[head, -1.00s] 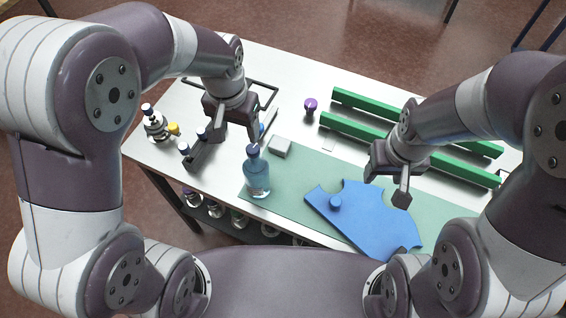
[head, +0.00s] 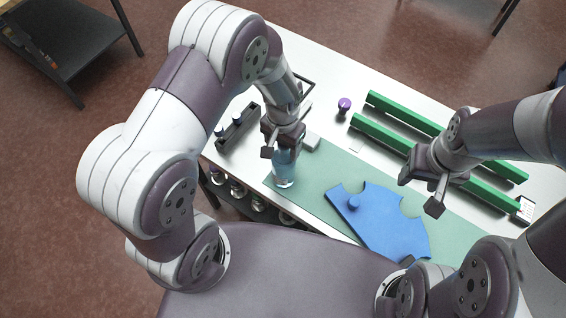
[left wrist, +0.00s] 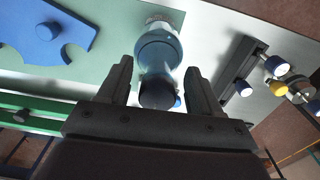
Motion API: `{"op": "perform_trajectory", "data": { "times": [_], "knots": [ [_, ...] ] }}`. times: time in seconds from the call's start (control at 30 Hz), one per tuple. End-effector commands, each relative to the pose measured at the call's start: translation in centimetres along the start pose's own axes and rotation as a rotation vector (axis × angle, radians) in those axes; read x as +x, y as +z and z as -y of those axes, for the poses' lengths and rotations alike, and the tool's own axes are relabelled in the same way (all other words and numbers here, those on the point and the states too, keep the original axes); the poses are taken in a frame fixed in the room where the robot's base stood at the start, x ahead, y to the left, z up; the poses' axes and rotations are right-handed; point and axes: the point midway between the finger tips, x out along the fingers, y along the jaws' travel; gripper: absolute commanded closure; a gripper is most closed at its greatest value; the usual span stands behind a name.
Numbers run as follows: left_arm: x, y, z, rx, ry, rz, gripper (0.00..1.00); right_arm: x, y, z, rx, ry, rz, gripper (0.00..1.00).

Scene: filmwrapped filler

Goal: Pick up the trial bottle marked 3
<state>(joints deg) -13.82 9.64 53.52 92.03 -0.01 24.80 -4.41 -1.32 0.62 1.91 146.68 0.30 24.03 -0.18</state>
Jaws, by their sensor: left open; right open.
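A clear blue-tinted bottle (head: 284,175) stands upright near the table's front edge, at the left end of the green mat. My left gripper (head: 283,150) is open just above it and hides its top in the head view. In the left wrist view the bottle (left wrist: 158,50) shows its dark cap between the open fingers of my left gripper (left wrist: 158,75), with a gap on each side. No number is readable on it. My right gripper (head: 421,192) is open and empty above the mat, right of the blue notched plate (head: 385,222).
A dark rack (head: 240,132) with blue-capped vials stands left of the bottle. Green rails (head: 385,136) and a purple-topped item (head: 344,104) lie farther back. Several glass items sit on the shelf below.

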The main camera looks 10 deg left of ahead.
Motion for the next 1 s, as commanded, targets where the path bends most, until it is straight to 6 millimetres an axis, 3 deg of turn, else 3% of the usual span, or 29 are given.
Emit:
{"op": "perform_trajectory", "data": {
  "times": [0.07, 0.1, 0.27, 0.3, 1.0],
  "knots": [
    [0.02, -0.02, 0.0, 0.0, 0.0, 0.0, 0.36, 0.07, 0.02, 0.0, 0.0, 0.0, 0.0, 0.47],
    [0.01, -0.02, 0.0, 0.0, 0.0, 0.0, 0.42, 0.07, 0.02, 0.0, 0.0, 0.0, 0.0, 0.47],
    [-0.01, -0.02, 0.0, 0.0, 0.0, 0.0, 0.94, 0.07, 0.02, 0.0, 0.0, 0.0, 0.0, 0.47],
    [-0.01, -0.02, 0.0, 0.0, 0.0, 0.0, 1.0, 0.07, 0.01, 0.0, 0.0, 0.0, 0.0, 0.47],
    [-0.05, -0.01, -0.01, 0.0, 0.0, 0.0, 1.0, 0.06, 0.01, 0.0, 0.0, 0.0, 0.0, 0.47]
  ]
}}
